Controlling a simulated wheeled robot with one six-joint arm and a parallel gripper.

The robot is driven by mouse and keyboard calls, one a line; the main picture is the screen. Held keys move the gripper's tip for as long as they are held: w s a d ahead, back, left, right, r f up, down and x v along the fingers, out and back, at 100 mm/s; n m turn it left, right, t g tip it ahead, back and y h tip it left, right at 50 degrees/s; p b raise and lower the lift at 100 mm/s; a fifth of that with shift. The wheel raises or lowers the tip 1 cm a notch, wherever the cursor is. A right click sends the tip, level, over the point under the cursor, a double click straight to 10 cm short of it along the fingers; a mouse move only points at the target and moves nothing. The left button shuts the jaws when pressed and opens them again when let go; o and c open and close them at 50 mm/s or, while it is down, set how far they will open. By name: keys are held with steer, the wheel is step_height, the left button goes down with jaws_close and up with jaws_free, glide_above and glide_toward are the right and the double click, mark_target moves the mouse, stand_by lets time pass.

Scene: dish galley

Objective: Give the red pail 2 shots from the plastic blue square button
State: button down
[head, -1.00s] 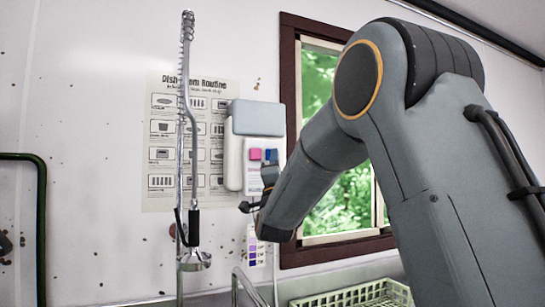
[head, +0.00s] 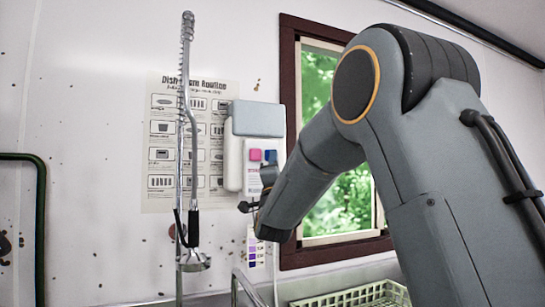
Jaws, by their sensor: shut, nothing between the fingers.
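My gripper (head: 268,176) is mostly hidden behind my own wrist. A small dark part of it shows in front of the dispenser, just below the blue button. Its fingertips are not clear, and I cannot tell whether they touch anything. It is shut, with nothing seen in its grip. The red pail does not show in this view.
A tall spring-hose sprayer (head: 193,240) stands left of the dispenser, before a wall poster (head: 160,150). A pale green dish rack (head: 360,297) is at the bottom. A red-framed window (head: 289,150) is right of the dispenser. A dark green pipe (head: 41,220) is at far left.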

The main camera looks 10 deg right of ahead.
steer(key=shift+s, duration=0.1)
steer(key=shift+s+d+b, duration=0.15)
steer(key=shift+s+b, duration=0.3)
steer(key=shift+s, duration=0.55)
steer(key=shift+b, duration=0.6)
steer(key=shift+w+a+b, duration=0.2)
steer(key=shift+w+b, duration=0.85)
steer(key=shift+w, duration=0.1)
stand_by(0.7)
steer(key=shift+s, duration=0.15)
stand_by(0.3)
steer(key=shift+s+d+b, duration=0.2)
steer(key=shift+s+b, duration=0.35)
steer(key=shift+s, duration=0.45)
